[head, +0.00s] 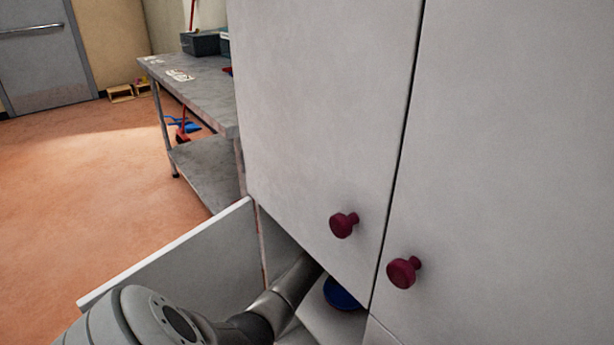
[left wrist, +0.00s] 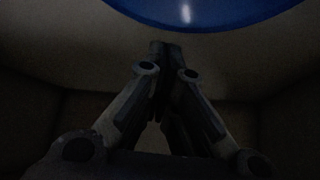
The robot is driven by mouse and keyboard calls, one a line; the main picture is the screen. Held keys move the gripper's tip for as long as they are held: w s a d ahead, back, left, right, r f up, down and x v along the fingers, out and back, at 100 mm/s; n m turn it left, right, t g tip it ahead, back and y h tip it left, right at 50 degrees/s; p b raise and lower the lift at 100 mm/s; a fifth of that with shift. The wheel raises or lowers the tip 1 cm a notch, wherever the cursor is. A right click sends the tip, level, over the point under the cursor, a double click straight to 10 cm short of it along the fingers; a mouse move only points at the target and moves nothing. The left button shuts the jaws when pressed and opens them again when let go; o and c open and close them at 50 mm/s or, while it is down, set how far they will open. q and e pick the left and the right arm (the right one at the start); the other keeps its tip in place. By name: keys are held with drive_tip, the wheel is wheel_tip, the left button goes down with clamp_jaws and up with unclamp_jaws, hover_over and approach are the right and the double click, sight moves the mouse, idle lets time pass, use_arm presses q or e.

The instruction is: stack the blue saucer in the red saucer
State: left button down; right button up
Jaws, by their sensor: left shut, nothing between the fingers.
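A blue round thing, by its look the blue saucer (head: 341,294), shows partly inside the compartment below the cabinet doors, its rest hidden by the door edge. In the left wrist view its smooth blue surface (left wrist: 205,12) fills the top edge, cut off by the frame. My left arm reaches into the compartment, and its gripper is hidden in the head view. In the left wrist view my left gripper (left wrist: 166,48) is shut and empty, its tips just under the blue surface. I cannot tell whether they touch it. I cannot make out the red saucer. My right gripper is not in view.
Tall grey cabinet doors (head: 330,110) with dark red knobs (head: 343,225) stand close on the right. An open panel (head: 190,262) juts out beside my left arm. A grey metal table (head: 200,90) stands behind. The orange floor (head: 70,200) at left is clear.

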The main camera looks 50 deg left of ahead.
use_arm(q)
wheel_tip(320, 180, up, 5)
drive_tip(key=p, duration=0.1)
drive_tip(key=s+a+p, duration=0.1)
drive_tip(key=s+a, duration=0.4)
drive_tip(key=s, duration=0.4)
drive_tip(key=s+a+p, duration=0.1)
drive_tip(key=s+a, duration=0.3)
drive_tip(key=s, duration=0.5)
drive_tip(key=shift+s+a+f, duration=0.3)
drive_tip(key=shift+s+a, duration=0.05)
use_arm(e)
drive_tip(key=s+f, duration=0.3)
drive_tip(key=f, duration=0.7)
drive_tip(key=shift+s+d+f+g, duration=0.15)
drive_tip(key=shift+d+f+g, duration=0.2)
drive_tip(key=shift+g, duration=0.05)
